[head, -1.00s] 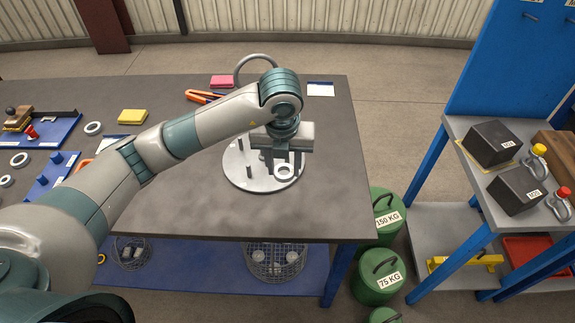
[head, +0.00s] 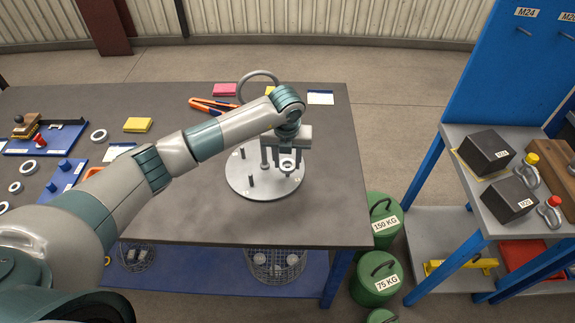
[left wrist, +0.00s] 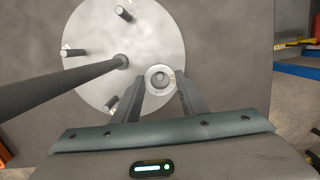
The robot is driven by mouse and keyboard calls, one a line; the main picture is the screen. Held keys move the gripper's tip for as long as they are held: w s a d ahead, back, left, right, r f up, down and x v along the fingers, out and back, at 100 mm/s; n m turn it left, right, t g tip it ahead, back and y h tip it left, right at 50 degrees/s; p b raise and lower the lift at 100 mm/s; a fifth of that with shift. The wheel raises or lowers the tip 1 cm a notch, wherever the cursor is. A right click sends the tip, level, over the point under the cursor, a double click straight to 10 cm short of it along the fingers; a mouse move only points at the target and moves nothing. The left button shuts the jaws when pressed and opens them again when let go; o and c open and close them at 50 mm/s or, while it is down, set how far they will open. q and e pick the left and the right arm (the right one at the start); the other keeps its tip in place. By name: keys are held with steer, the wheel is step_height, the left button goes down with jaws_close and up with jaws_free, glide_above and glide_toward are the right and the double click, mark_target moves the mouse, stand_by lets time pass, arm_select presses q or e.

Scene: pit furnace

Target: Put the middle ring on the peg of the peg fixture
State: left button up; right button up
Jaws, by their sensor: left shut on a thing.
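My left gripper (head: 287,165) is shut on a pale grey ring, the middle ring (left wrist: 152,83), which lies flat between the fingertips. In the left wrist view the plate (left wrist: 90,80) lies below, with the post coming in from the left. The ring is over the plate's right part, and a round grey peg top (left wrist: 160,76) shows in its hole. I cannot tell whether the ring is around the peg or above it. My right gripper is not in view.
More rings (head: 98,135), a blue pegged tray (head: 62,178) and a yellow block (head: 138,125) lie on the table's left. Orange-handled pliers (head: 212,106) lie behind the fixture. The table front is bare. Green weights (head: 377,278) and a shelf stand right.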

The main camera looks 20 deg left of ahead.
mark_target(288, 166)
arm_select(q)
steer(key=shift+w+f, duration=0.1)
steer(key=shift+w, duration=0.15)
steer(key=shift+s+f+p, duration=0.1)
steer(key=shift+f+p, duration=0.2)
steer(key=shift+p, duration=0.05)
step_height(288, 166, down, 3)
steer(key=shift+r+p, duration=0.1)
steer(key=shift+p, duration=0.75)
steer(key=shift+f, duration=0.25)
steer(key=shift+f, duration=0.15)
steer(key=o, duration=1.3)
steer(key=shift+c, duration=0.2)
